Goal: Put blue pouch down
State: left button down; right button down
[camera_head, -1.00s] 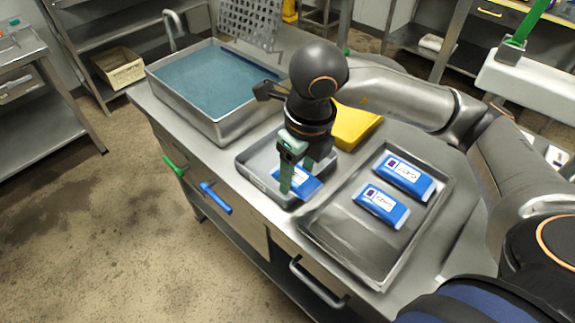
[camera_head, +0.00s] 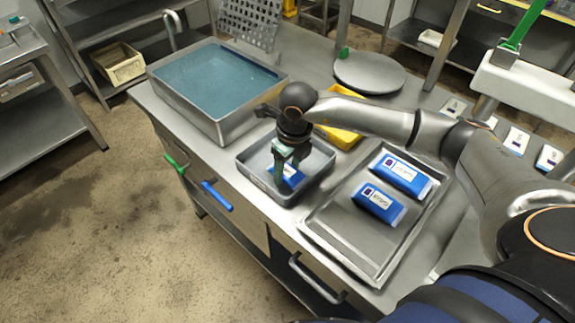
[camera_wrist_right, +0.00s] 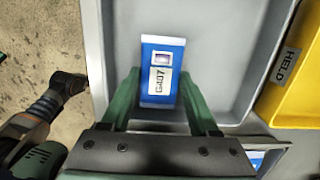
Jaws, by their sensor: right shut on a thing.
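My right gripper (camera_head: 281,174) points down into a small grey tub (camera_head: 245,167). Its green fingers are shut on a blue pouch (camera_head: 293,177) with a white label, mostly hidden behind the fingers in the head view. In the right wrist view the pouch (camera_wrist_right: 160,98) lies between the two fingers (camera_wrist_right: 158,92), its label facing the camera, over the tub's grey floor (camera_wrist_right: 215,50). I cannot tell whether the pouch touches the floor. My left gripper does not show.
A metal tray (camera_head: 330,239) right of the tub holds two blue pouches (camera_head: 403,175) (camera_head: 379,203). A yellow bin (camera_head: 342,137), marked HELD in the wrist view (camera_wrist_right: 295,85), adjoins the tub. A water-filled steel basin (camera_head: 228,128) stands behind left.

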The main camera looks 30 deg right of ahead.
aim_at(292, 175)
jog(key=shift+f, duration=0.15)
jog(key=shift+c, duration=0.7)
grip_release()
notch_tip(292, 175, up, 12)
jog(key=s+b, duration=0.1)
jog(key=shift+s+d, duration=0.2)
jog(key=shift+d, duration=0.05)
